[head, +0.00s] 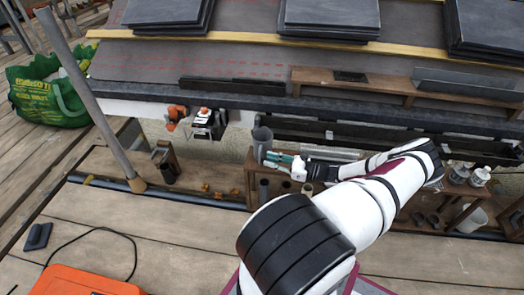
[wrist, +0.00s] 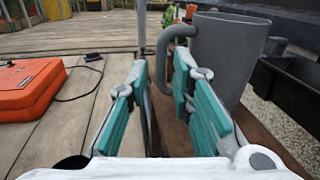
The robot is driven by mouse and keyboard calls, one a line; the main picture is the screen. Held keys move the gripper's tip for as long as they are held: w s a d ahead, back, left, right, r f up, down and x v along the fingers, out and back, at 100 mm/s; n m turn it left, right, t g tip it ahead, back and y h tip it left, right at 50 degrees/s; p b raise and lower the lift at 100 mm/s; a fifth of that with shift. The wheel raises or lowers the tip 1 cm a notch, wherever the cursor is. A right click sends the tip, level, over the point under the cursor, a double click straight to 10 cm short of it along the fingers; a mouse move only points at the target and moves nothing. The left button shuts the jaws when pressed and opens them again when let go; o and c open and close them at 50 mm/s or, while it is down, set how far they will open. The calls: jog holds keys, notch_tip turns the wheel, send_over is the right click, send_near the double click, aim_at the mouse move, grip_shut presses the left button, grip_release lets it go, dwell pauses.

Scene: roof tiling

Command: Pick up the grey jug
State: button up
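The grey jug (head: 262,138) stands upright on a brown wooden shelf by the eave. In the wrist view the jug (wrist: 232,55) fills the upper right, and its curved handle (wrist: 162,58) points left. My gripper (head: 272,161) is at the jug's lower right in the head view. In the wrist view my gripper (wrist: 160,70) has its two teal-padded fingers apart, with nothing clamped. The handle shows between the fingertips; I cannot tell whether it is between them or just beyond. The lower part of the handle is partly hidden by the right finger.
An orange case (wrist: 28,98) lies on the plank deck, left in the wrist view. A dark trough (wrist: 287,85) is right of the jug. Orange-and-black tools (head: 205,122) hang left of it. A slanted pole (head: 95,100) and green bag (head: 48,92) are farther left.

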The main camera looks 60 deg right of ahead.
aim_at(260, 162)
jog(key=x, duration=0.1)
jog(key=b+x, duration=0.1)
jog(key=x, duration=0.1)
jog(key=b+x, duration=0.1)
jog(key=x, duration=0.1)
jog(key=shift+w+d+f, duration=0.1)
jog(key=shift+f, duration=0.15)
jog(key=shift+r, duration=0.1)
grip_shut()
